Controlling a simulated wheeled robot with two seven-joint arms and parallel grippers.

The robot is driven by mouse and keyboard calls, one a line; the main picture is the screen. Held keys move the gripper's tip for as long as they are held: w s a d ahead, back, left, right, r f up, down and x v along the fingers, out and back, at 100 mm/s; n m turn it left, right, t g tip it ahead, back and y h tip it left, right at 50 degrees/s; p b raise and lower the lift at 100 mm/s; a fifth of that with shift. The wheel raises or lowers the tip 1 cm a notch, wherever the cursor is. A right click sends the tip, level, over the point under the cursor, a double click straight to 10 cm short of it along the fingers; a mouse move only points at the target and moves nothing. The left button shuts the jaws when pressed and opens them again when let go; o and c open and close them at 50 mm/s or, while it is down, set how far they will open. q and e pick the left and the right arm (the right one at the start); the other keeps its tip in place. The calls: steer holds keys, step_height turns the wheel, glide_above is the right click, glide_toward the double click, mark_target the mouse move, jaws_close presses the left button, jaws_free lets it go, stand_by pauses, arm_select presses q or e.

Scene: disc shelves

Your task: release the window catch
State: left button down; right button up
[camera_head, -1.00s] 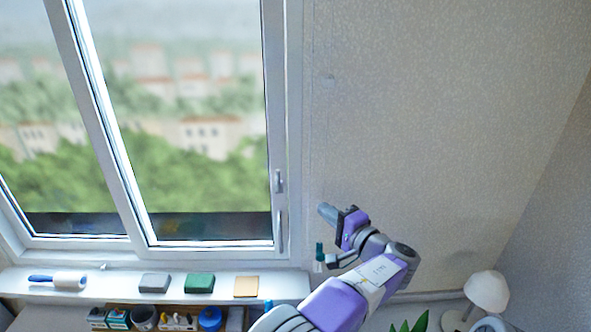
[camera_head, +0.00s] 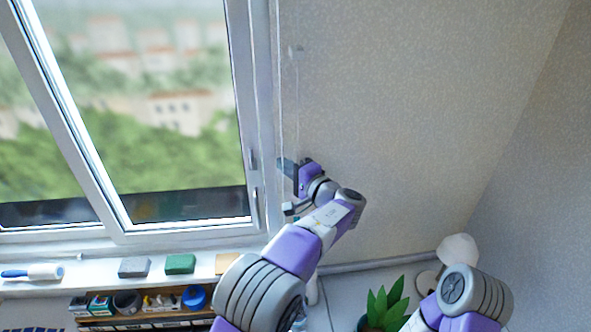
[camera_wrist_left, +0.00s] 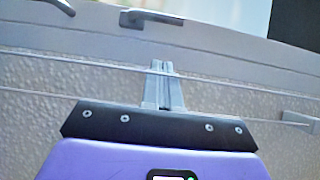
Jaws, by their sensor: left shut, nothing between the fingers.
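The window (camera_head: 150,110) fills the left of the head view. On its right frame sit a small grey fitting (camera_head: 252,160) and, below it, a longer upright handle (camera_head: 256,208). In the left wrist view, a metal lever (camera_wrist_left: 150,18) on the white frame and a second one (camera_wrist_left: 60,6) show beyond my fingers; I cannot tell which is the catch. My left gripper (camera_head: 284,164) is shut and empty, just right of the frame, apart from both fittings. It also shows in the left wrist view (camera_wrist_left: 163,80). My right gripper is out of view.
The sill holds a roller (camera_head: 45,271), a grey block (camera_head: 134,267) and a green block (camera_head: 180,263). A plant (camera_head: 386,303) and lamp (camera_head: 458,250) stand lower right.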

mark_target(252, 158)
arm_select(q)
steer(key=a, duration=0.2)
steer(key=w+a, duration=0.1)
steer(key=a, duration=0.1)
steer(key=w+a+p, duration=0.1)
steer(key=a, duration=0.1)
steer(key=shift+w+a, duration=0.1)
stand_by(0.3)
steer(key=shift+a+n+b, duration=0.15)
steer(key=shift+n+b, duration=0.15)
